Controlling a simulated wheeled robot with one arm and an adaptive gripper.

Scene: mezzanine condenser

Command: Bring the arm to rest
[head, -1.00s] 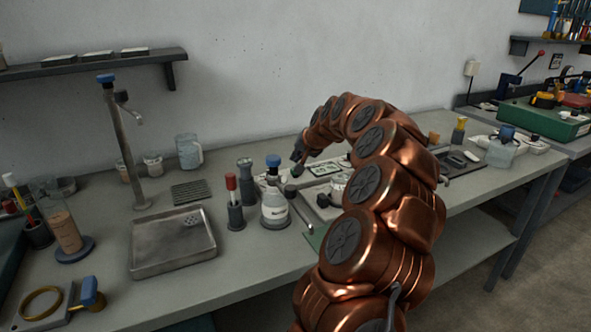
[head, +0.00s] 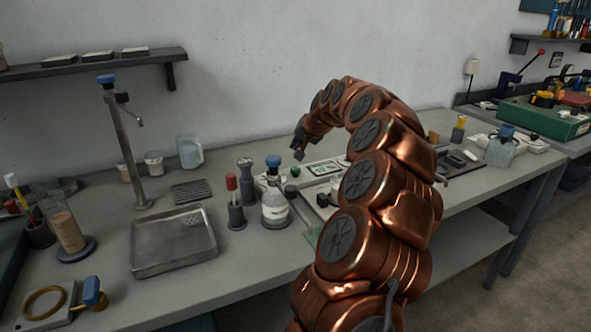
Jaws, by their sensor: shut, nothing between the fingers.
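My copper-coloured arm (head: 372,190) rises from the bottom of the head view, arches up and bends over to the left above the bench. My gripper (head: 299,146) hangs at its far end, small and dark, pointing down. It is shut and empty, a little above the bench items and apart from them. The blue-capped bottle (head: 275,207) stands below and to the left of it. My arm hides part of the bench behind it.
The grey bench (head: 255,262) holds a metal tray (head: 172,245), a tap post (head: 127,150), a red-topped holder (head: 235,205) and a clear jug (head: 189,152). A wall shelf (head: 90,66) is at upper left.

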